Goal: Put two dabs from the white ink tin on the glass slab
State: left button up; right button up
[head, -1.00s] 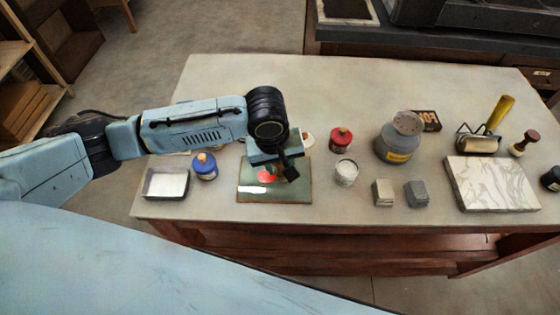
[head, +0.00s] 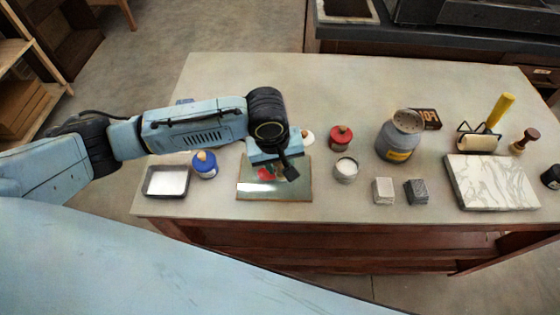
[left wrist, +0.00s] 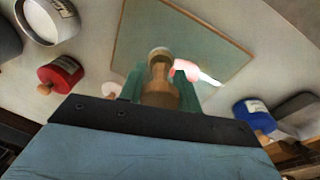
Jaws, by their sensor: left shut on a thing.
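The glass slab (head: 300,190) lies near the table's front edge, a greenish plate with a red patch (head: 265,173) and a white bright strip, perhaps glare. It fills the upper middle of the left wrist view (left wrist: 215,35). My left gripper (head: 289,171) is over the slab, covering part of it. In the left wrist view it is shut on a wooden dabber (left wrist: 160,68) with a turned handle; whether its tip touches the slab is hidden. The white ink tin (head: 346,170), open with white inside, stands right of the slab. My right gripper is not in view.
A small white lid-like thing (head: 308,137) is partly behind my gripper. A red tin (head: 340,138) and blue tin (head: 204,167) stand nearby, with a tray (head: 166,181) at left. A grey can (head: 398,138), two small blocks and a marbled slab (head: 492,183) are right. The table's back is clear.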

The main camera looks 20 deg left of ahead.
pick_arm(q)
jog(key=shift+s+f+p, duration=0.15)
jog(key=shift+f+p, duration=0.05)
jog(key=shift+p, duration=0.45)
dwell(2.0)
jog(key=shift+r, duration=0.1)
notch_tip(320, 180, up, 7)
jog(key=p, duration=1)
jog(key=shift+r, duration=0.1)
jog(key=shift+w, duration=0.2)
dwell(0.4)
